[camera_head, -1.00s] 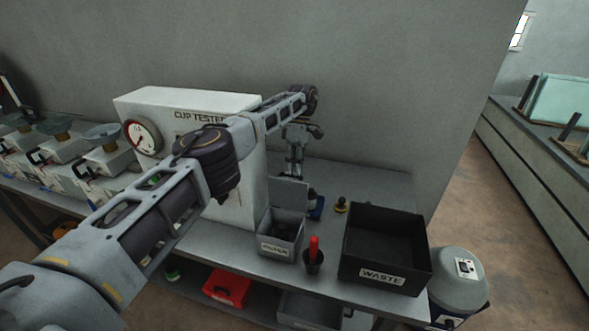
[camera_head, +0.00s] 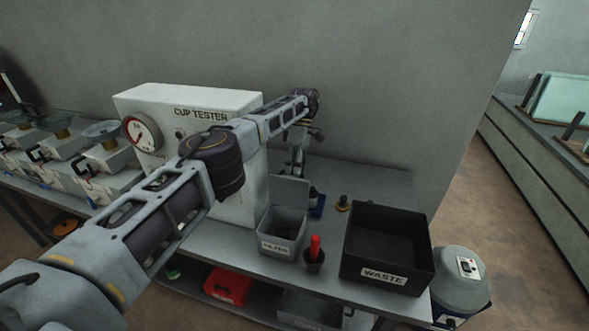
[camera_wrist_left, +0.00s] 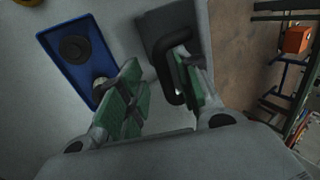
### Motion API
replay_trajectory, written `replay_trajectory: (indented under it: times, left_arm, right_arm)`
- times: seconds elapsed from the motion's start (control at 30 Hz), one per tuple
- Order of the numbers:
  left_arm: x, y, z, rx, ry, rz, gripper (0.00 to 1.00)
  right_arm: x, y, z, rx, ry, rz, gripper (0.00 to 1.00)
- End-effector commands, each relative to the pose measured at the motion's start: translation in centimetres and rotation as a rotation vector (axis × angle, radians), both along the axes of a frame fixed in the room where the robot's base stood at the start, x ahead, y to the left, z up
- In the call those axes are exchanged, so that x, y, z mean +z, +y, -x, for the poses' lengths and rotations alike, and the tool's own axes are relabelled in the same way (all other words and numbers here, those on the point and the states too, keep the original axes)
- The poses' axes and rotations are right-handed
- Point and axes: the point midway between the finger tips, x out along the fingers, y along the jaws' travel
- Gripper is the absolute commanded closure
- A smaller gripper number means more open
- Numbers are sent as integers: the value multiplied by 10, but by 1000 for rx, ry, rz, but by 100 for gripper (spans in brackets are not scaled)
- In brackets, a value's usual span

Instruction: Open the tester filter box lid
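The grey filter box (camera_head: 279,246), with a FILTER label on its front, stands on the bench beside the cup tester. Its inside shows from above. Its lid (camera_head: 291,193) stands raised at the back edge. My left gripper (camera_head: 296,170) is behind the lid, partly hidden by it. In the left wrist view the lid (camera_wrist_left: 158,20) carries a black loop handle (camera_wrist_left: 164,82). The green-padded fingers (camera_wrist_left: 155,95) are spread apart, with the handle close against the right finger. Whether they touch is unclear. My right gripper is out of view.
The white cup tester (camera_head: 190,100) stands left of the box, under my left arm. A black waste bin (camera_head: 385,277) and a small cup with a red-handled tool (camera_head: 314,250) stand to the right.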

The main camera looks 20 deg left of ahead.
Motion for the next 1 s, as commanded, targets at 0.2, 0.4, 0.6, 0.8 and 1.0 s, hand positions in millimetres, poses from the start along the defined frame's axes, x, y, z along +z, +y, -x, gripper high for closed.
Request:
replay_trajectory:
  times: [0.2, 0.4, 0.6, 0.8, 1.0]
  left_arm:
    - [3, -2, -1, -1, -3, 4, 66]
    - [7, -1, -1, -2, -4, 3, 66]
    - [15, -1, -1, -2, -6, 2, 66]
    - [23, 0, -1, -1, -5, 0, 66]
    - [31, 0, -1, 0, -3, 0, 66]
  right_arm:
    - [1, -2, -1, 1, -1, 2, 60]
    - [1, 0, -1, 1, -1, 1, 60]
    - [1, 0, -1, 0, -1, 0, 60]
    - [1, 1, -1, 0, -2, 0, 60]
    - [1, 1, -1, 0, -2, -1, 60]
